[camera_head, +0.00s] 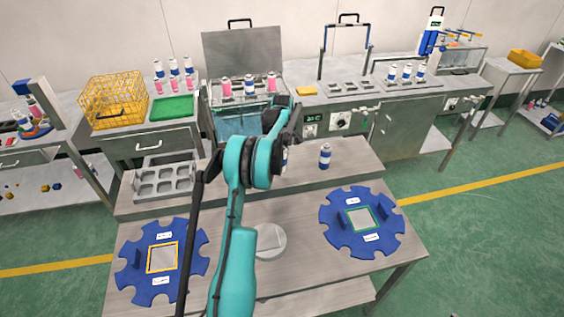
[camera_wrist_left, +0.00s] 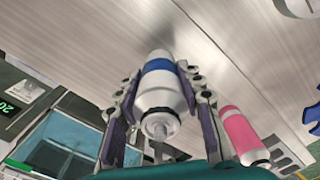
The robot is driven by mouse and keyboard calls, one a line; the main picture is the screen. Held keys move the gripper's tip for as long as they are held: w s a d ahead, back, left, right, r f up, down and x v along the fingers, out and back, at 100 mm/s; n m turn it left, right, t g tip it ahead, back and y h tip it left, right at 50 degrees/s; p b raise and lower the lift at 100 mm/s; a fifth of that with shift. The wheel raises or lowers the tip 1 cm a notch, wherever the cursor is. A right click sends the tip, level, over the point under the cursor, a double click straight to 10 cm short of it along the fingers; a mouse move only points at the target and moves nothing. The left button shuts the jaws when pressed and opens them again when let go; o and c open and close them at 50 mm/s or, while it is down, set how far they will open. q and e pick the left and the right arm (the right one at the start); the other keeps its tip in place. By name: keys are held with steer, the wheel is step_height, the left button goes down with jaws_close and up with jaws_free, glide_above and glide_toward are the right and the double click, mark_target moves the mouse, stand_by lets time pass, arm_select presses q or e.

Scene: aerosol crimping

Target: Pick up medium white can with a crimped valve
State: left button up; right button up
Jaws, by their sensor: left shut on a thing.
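In the left wrist view my left gripper (camera_wrist_left: 157,92) is shut on a white can with a blue band (camera_wrist_left: 160,68). One finger lies along each side of its body. The can's top, with a small pale valve (camera_wrist_left: 159,128), faces the wrist camera. I cannot tell whether its base touches the surface behind. In the head view my teal left arm reaches up to the middle bench and mostly hides the gripper. Another white can with a blue band (camera_head: 325,156) stands on the bench's raised shelf, right of my arm. My right gripper is not in view.
A pink-and-white can (camera_wrist_left: 240,136) is close to my gripper's right finger. A grey slotted rack (camera_head: 163,182) stands left on the shelf. Two blue notched discs (camera_head: 385,238) lie on the lower bench. A water bath (camera_head: 238,123) with an open lid stands behind.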

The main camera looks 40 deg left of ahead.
arm_select(q)
steer(key=s+d+r+p, duration=0.2)
steer(key=s+d+r, duration=0.3)
steer(key=d+r, duration=0.3)
steer(key=shift+d+r, duration=0.15)
steer(key=shift+d, duration=1.15)
